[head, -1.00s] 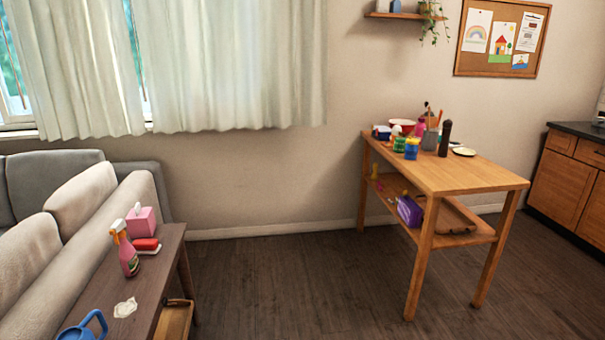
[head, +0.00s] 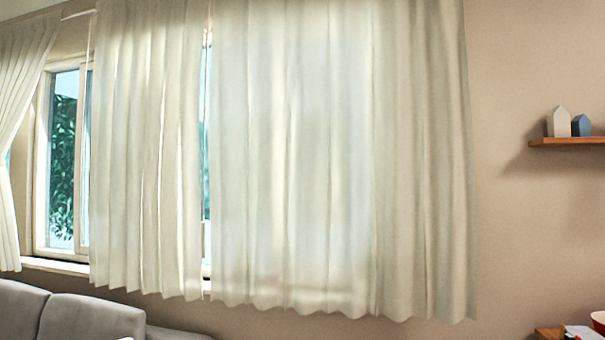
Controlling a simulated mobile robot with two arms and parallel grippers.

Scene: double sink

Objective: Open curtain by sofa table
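A pale cream curtain hangs in front of the window in the head view, in several parts. A wide panel (head: 300,160) covers the right side of the window and some wall. A narrower panel (head: 145,150) hangs to its left, with a thin gap of daylight between them. Another panel (head: 22,120) is gathered at the far left edge. The window (head: 65,150) shows bare between the left panels, with green leaves outside. The sofa table is out of view now. Neither of my grippers is in view.
The grey sofa back (head: 85,318) stands below the window at the lower left. A wall shelf (head: 570,142) with small house-shaped blocks is at the right. A corner of the wooden table (head: 548,334) shows at the lower right.

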